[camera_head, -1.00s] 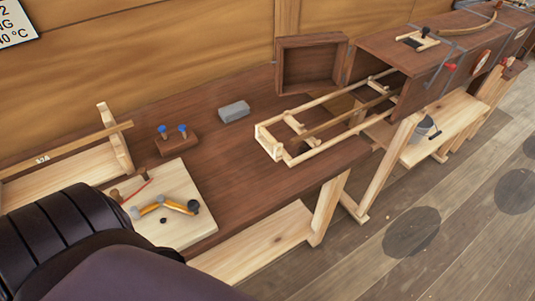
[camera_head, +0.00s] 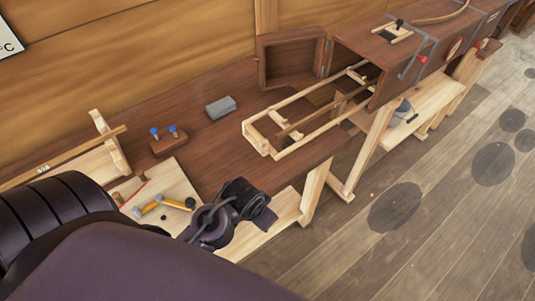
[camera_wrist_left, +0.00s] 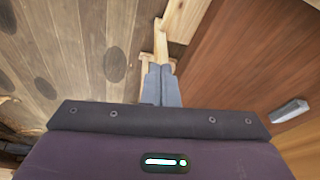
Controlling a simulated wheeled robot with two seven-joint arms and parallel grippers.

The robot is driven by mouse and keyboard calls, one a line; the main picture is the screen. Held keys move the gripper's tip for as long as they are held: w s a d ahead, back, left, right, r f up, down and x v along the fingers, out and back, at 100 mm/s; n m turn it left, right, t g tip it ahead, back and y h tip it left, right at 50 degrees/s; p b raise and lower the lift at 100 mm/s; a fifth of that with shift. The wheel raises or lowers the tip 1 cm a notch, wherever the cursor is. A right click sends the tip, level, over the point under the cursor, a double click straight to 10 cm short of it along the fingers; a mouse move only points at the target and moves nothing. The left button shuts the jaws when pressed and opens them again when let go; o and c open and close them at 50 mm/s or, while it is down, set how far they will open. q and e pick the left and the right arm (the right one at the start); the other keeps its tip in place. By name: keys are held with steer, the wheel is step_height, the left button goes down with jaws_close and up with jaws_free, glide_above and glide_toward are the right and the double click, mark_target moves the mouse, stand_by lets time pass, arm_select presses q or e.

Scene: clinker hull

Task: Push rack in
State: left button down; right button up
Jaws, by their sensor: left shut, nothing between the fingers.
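The rack (camera_head: 256,139) is a pale wooden frame of long rails. It sticks out to the left from the open end of the brown box (camera_head: 352,62), above the workbench, with its far part inside the box. The box's door (camera_head: 291,61) stands swung open behind the rack. My left gripper (camera_head: 262,214) is at the bench's front edge, left of and nearer than the rack's end, apart from it. In the left wrist view its fingers (camera_wrist_left: 161,86) are together and empty. My right gripper is not in view.
A grey block (camera_head: 221,107) and a holder with blue-topped pegs (camera_head: 168,141) stand on the bench (camera_head: 215,155). A pale board (camera_head: 160,187) with tools lies near my arm. A bucket (camera_head: 402,112) sits under the box. The floor at right is open.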

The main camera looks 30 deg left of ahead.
arm_select(q)
steer(key=a+r+m+t+y+p, duration=0.1)
steer(key=a+r+m, duration=0.15)
steer(key=r, duration=0.45)
steer(key=w+a+f+m+t+h, duration=0.1)
steer(key=w+a+m+t+h, duration=0.15)
steer(key=a+m, duration=0.45)
steer(key=w+a+f+m+t+h, duration=0.2)
steer(key=w+a+m, duration=0.15)
steer(key=m, duration=0.65)
steer(key=shift+m, duration=0.25)
steer(key=b+x, duration=0.3)
steer(key=b, duration=0.1)
steer(key=b+x, duration=0.4)
steer(key=b, duration=0.1)
steer(key=b+x, duration=0.3)
steer(key=b, duration=0.2)
steer(key=shift+w+d+r, duration=0.1)
steer(key=shift+w+d, duration=0.15)
steer(key=shift+d, duration=0.2)
steer(key=shift+w+d+r, duration=0.1)
steer(key=shift+w+r, duration=0.05)
steer(key=shift+w, duration=0.1)
steer(key=shift+w+d, duration=0.3)
steer(key=shift+w, duration=0.35)
steer(key=shift+w+d+p, duration=0.2)
steer(key=shift+w, duration=0.25)
steer(key=shift+w+d+p, duration=0.2)
steer(key=shift+w, duration=0.25)
